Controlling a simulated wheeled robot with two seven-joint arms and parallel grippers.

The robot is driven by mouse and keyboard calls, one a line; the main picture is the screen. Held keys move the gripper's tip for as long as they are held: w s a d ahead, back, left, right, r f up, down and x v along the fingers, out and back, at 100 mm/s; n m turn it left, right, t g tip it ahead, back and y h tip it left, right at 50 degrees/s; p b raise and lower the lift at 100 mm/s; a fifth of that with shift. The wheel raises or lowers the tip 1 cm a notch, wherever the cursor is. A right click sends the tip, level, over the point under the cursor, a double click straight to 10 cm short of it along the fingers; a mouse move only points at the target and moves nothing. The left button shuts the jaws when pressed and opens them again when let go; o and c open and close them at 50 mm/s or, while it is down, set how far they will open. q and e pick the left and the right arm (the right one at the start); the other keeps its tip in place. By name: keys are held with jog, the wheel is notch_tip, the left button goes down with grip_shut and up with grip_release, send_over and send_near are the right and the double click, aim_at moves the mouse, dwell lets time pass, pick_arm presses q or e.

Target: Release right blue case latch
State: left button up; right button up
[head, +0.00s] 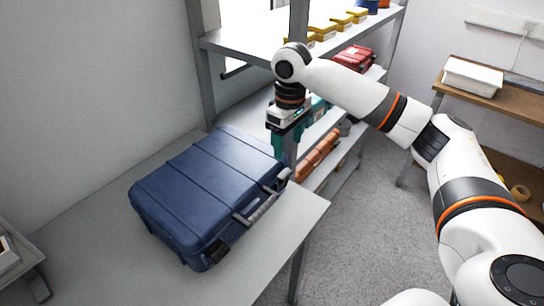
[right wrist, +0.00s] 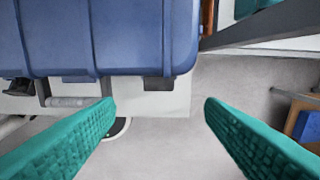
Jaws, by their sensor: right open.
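The closed blue case (head: 205,185) lies flat on a grey table, with its handle (head: 262,208) on the side facing right. The right latch (head: 284,176) is a dark piece near the far end of that side; the other latch (head: 216,250) is near the close end. My right gripper (head: 287,150) points down beside the far right corner of the case, empty. In the right wrist view its teal fingers (right wrist: 160,110) are wide apart, and the dark right latch (right wrist: 158,84) shows between and beyond their tips, apart from both. My left gripper is out of view.
A wooden bench (head: 519,98) with a white bin (head: 473,76) stands at right. The table (head: 290,225) is bare in front of the handle.

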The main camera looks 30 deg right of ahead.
aim_at(288, 175)
jog(key=f, duration=1.1)
jog(key=shift+s+f+p, duration=0.25)
jog(key=shift+s+p, duration=0.05)
jog(key=shift+p, duration=0.05)
